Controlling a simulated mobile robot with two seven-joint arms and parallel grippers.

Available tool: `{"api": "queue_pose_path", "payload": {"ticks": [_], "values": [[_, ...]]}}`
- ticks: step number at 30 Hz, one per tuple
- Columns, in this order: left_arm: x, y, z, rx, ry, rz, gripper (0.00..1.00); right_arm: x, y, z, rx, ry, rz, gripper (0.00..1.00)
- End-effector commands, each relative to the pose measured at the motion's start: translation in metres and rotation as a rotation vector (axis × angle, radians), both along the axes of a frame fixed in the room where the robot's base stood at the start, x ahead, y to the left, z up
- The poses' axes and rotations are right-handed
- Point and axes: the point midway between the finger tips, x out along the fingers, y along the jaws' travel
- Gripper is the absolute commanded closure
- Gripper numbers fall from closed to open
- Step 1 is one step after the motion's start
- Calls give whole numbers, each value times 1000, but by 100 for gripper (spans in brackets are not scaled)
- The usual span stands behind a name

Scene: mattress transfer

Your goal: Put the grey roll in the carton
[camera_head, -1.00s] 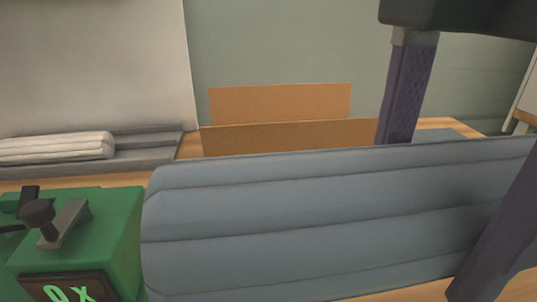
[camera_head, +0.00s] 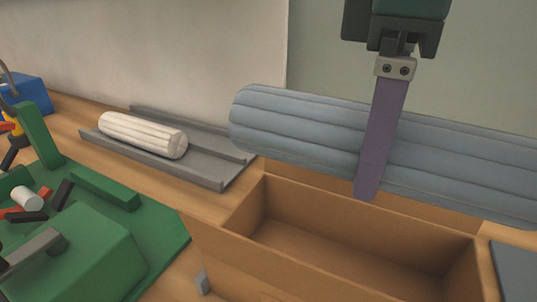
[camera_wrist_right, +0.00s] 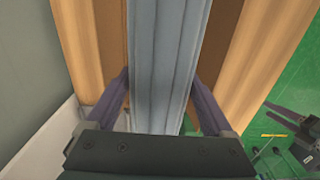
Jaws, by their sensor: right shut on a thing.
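The grey roll (camera_head: 290,122), long, ribbed and blue-grey, is held level above the back part of the carton in the head view. My right gripper (camera_head: 368,185) is shut on the grey roll, with one purple finger across its near face. In the right wrist view the grey roll (camera_wrist_right: 158,60) runs between both fingers of my right gripper (camera_wrist_right: 160,90). The carton (camera_head: 235,252) is brown, open at the top, and its visible inside is empty. The roll hides part of the carton's back edge.
A white roll (camera_head: 142,133) lies on a grey tray (camera_head: 215,172) left of the carton. A green machine (camera_head: 85,245) with loose small parts stands at the front left. A blue box (camera_head: 32,92) is at the far left. A grey-blue flat piece (camera_head: 512,268) lies right of the carton.

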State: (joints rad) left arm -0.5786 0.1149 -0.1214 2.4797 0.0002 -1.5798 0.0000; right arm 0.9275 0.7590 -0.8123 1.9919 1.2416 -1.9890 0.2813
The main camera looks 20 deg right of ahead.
Motion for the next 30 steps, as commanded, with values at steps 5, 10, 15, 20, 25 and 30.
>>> {"api": "queue_pose_path", "payload": {"ticks": [5, 10, 15, 20, 25, 30], "values": [[0, 2, -17, 8, 0, -2, 50, -1, -1, -52, -2, 6, -1, 93], [0, 4, -29, 12, 0, -4, 50, -2, -1, -102, -2, 6, 1, 93], [0, 3, -37, 12, 0, -4, 50, -1, -1, -137, -2, 2, 2, 93], [0, 3, -39, 11, 0, -4, 50, 0, -1, -149, -1, 0, 2, 93], [0, 3, -46, 9, 1, -4, 50, -1, -1, -169, -3, 2, 1, 93], [0, 1, -52, 3, 0, 0, 50, -1, -1, -191, -1, 0, 3, 93]]}}
